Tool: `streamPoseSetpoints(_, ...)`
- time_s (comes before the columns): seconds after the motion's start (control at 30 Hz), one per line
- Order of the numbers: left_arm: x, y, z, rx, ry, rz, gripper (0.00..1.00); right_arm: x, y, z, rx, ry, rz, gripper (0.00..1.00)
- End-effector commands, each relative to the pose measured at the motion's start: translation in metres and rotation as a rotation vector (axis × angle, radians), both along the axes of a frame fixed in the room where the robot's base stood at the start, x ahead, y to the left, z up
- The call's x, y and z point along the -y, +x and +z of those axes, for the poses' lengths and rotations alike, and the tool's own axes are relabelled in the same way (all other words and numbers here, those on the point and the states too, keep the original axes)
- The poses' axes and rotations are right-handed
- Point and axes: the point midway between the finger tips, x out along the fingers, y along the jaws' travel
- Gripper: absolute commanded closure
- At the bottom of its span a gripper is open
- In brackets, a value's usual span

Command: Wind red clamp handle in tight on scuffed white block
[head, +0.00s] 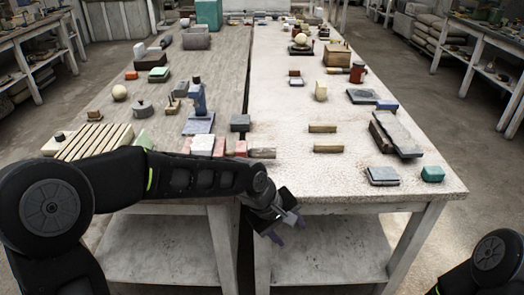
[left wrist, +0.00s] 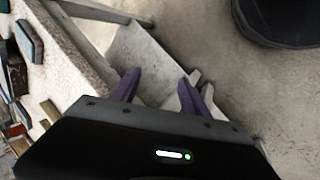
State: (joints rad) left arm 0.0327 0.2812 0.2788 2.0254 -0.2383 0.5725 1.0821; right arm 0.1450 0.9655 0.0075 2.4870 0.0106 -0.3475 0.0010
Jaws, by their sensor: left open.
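My left gripper (head: 288,229) hangs off the front edge of the tables, near the gap between them, with its purple fingers apart and empty. In the left wrist view the fingers (left wrist: 160,82) are spread over the lower shelf and floor. A white block (head: 202,145) lies at the front of the left table, beside red blocks; scuffs are too small to tell. A blue upright tool (head: 198,102) stands behind it on a blue-grey base. I cannot make out a red clamp handle. My right gripper is out of view.
A slatted wooden rack (head: 88,142) lies at the left table's front left. A dark grey slab (head: 396,134), a grey block (head: 382,175) and a green block (head: 432,174) lie on the right table. That table's front middle is clear.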

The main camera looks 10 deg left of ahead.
Motion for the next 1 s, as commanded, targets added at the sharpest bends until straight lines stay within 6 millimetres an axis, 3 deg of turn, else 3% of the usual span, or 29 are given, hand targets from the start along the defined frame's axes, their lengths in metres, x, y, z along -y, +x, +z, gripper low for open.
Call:
streamPoseSetpoints(0.1,0.013,-0.015,-0.074,0.076,0.000,-0.198,0.47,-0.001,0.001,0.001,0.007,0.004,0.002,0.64)
streamPoseSetpoints(0.17,0.017,-0.034,-0.124,0.118,0.012,-0.305,0.47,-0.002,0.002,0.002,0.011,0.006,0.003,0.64)
streamPoseSetpoints(0.2,0.016,-0.055,-0.160,0.135,0.028,-0.370,0.47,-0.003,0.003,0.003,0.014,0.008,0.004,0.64)
streamPoseSetpoints(0.3,0.008,-0.120,-0.234,0.123,0.072,-0.486,0.47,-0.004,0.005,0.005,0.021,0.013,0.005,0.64)
streamPoseSetpoints(0.4,0.000,-0.177,-0.274,0.063,0.090,-0.540,0.47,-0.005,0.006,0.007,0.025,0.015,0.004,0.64)
streamPoseSetpoints(0.5,-0.004,-0.215,-0.294,0.006,0.092,-0.562,0.47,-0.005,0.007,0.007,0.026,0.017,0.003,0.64)
streamPoseSetpoints(0.6,-0.006,-0.231,-0.301,-0.019,0.091,-0.570,0.47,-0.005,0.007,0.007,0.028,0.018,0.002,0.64)
streamPoseSetpoints(0.87,-0.006,-0.233,-0.302,-0.021,0.090,-0.571,0.47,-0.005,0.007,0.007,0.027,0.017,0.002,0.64)
streamPoseSetpoints(1.0,-0.006,-0.232,-0.301,-0.021,0.090,-0.571,0.59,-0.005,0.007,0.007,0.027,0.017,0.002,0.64)
